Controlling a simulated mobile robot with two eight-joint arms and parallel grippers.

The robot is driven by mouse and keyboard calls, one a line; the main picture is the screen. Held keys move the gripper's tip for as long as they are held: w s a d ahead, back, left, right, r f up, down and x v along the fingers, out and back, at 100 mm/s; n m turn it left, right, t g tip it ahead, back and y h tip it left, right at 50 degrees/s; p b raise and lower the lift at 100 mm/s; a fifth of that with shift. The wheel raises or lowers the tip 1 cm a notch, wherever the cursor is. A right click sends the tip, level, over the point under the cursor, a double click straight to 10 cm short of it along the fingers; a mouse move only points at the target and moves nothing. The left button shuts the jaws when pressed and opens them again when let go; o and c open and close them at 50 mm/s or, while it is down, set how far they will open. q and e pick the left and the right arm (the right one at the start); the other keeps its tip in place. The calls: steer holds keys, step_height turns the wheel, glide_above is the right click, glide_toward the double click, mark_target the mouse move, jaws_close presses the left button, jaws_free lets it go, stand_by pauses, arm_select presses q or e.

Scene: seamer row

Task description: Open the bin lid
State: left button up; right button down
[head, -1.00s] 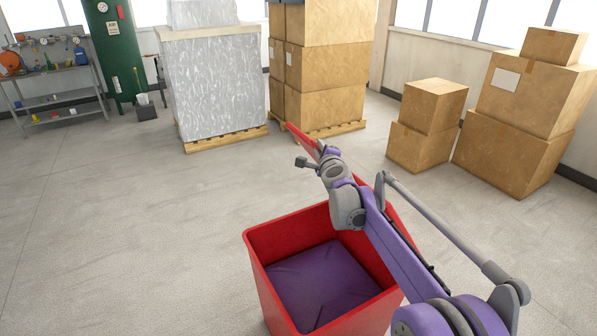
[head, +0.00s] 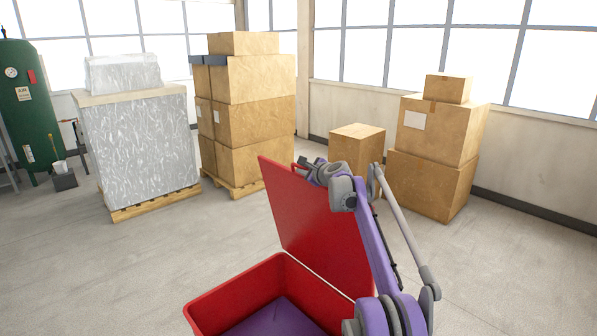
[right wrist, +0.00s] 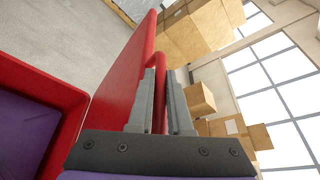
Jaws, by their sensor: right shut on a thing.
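The red bin (head: 232,288) stands low in the head view, its mouth open and a purple surface inside. Its red lid (head: 310,222) is raised steeply along the bin's right side, with a broad face showing. My right gripper (head: 308,166) is at the lid's upper edge. In the right wrist view, the gripper's two grey fingers (right wrist: 161,98) lie on either side of a red strip at the lid's edge, shut on it. The lid (right wrist: 124,80) and the bin rim (right wrist: 50,85) also show there. My left gripper is not in view.
A wrapped pallet load (head: 140,140), stacked cartons on a pallet (head: 250,105) and more cartons at the right (head: 435,150) stand behind the bin. A green tank (head: 22,105) is at the far left. The floor (head: 100,275) left of the bin is clear.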

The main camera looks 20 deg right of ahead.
steer(key=shift+a, duration=0.2)
steer(key=c, duration=1.2)
jaws_free()
steer(key=shift+c, duration=0.2)
steer(key=o, duration=0.4)
steer(key=shift+w+f, duration=0.1)
steer(key=shift+w, duration=0.05)
steer(key=shift+s+d, duration=0.1)
steer(key=shift+s, duration=0.5)
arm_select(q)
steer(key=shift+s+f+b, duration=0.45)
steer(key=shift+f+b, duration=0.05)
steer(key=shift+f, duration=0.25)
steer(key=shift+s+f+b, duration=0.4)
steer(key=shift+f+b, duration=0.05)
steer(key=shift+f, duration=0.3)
arm_select(e)
steer(key=v, duration=0.9)
steer(key=shift+s+r, duration=0.3)
